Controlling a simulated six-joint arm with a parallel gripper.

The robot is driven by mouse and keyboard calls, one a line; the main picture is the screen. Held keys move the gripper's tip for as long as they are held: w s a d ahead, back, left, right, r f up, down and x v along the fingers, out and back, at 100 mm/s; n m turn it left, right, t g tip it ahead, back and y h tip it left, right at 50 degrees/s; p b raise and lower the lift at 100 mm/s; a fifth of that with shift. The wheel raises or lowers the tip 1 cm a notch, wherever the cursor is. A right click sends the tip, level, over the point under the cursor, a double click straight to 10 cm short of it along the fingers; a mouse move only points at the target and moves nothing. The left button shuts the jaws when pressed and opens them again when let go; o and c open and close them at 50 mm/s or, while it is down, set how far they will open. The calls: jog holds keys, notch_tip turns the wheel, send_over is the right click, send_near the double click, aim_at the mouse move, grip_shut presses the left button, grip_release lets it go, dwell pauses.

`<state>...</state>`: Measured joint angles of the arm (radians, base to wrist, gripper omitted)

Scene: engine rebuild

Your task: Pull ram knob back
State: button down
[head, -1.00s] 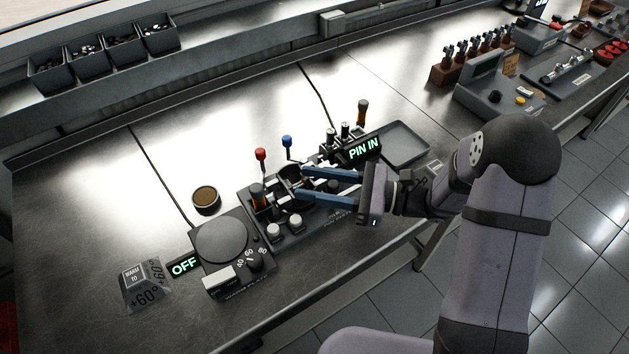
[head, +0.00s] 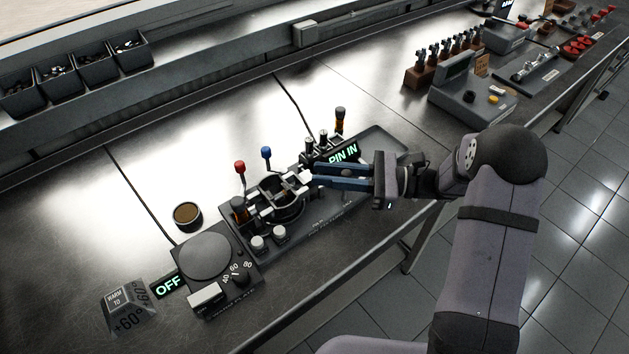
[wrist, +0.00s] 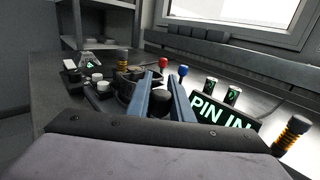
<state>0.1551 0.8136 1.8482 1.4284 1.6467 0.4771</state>
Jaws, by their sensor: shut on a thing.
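My gripper (head: 312,176) is at the right side of the ram fixture, with its two blue fingers close together. In the wrist view, the fingers (wrist: 164,85) stand on either side of a dark round knob (wrist: 162,97), and my gripper is shut on it. In the head view the fingers hide the knob. The fixture's dark ring (head: 280,203) is just left of the fingertips, with a light metal piece between them. The lit "PIN IN" sign (head: 343,154) is just behind my fingers.
A red-topped lever (head: 240,168) and a blue-topped lever (head: 266,153) rise behind the ring. An orange-and-black handle (head: 340,120) stands beyond the sign. A hot plate (head: 205,256) with an "OFF" sign (head: 168,286) is at left. A shallow tray (head: 398,142) lies behind my gripper.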

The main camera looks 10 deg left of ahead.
jog(key=shift+w+d, duration=0.1)
jog(key=shift+w, duration=0.1)
jog(key=c, duration=1.6)
grip_release()
jog(key=shift+d, duration=0.1)
jog(key=shift+o, duration=0.2)
jog(key=d+b, duration=0.2)
jog(key=d, duration=0.4)
jog(key=shift+d, duration=0.65)
